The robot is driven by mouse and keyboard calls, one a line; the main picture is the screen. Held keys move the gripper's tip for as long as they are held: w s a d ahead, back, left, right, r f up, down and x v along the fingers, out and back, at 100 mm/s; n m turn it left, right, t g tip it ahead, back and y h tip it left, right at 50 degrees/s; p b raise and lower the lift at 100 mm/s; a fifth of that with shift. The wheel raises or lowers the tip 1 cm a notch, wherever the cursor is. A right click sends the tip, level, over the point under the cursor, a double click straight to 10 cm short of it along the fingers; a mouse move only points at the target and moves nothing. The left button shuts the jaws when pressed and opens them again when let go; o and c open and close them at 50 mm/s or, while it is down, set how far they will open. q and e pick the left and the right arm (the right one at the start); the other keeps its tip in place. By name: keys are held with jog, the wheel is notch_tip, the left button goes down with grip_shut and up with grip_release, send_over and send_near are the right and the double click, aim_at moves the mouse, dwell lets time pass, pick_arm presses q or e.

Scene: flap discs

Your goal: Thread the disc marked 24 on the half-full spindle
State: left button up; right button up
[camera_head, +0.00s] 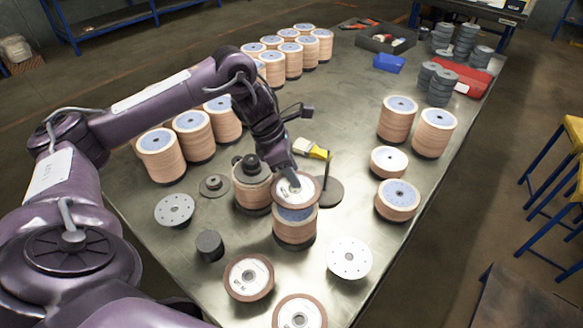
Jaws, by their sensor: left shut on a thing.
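My left gripper (291,174) is shut on a tan-rimmed flap disc (302,186) with a pale printed face. The disc is in front of the upright rod and overlaps, in the picture, a stack with a blue top (295,228); whether it touches that stack I cannot tell. Its number is not legible. A dark rod (326,164) stands on a round grey base (330,192), just right of the held disc. A partly filled stack with a dark knob on top (251,187) is just left of the gripper. My right gripper is not in view.
Loose labelled discs (248,277) lie at the front edge. A white perforated plate (349,258), a dark cylinder (209,245) and a grey perforated plate (174,209) lie nearby. Disc stacks (397,119) stand right and left. A yellow brush (312,148) lies behind the rod.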

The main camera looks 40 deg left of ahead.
pick_arm(q)
jog(key=shift+f, duration=0.3)
jog(key=o, duration=1.3)
jog(key=shift+a+r, duration=0.1)
jog(key=shift+r, duration=0.2)
jog(key=v, duration=0.2)
jog(key=shift+a+r+b, duration=0.15)
jog(key=shift+r+b, duration=0.15)
jog(key=shift+b, duration=0.05)
jog(key=p+v, duration=0.2)
jog(key=v, duration=0.2)
jog(key=shift+s, duration=0.1)
jog(key=shift+s+r, duration=0.15)
jog(key=shift+r, duration=0.2)
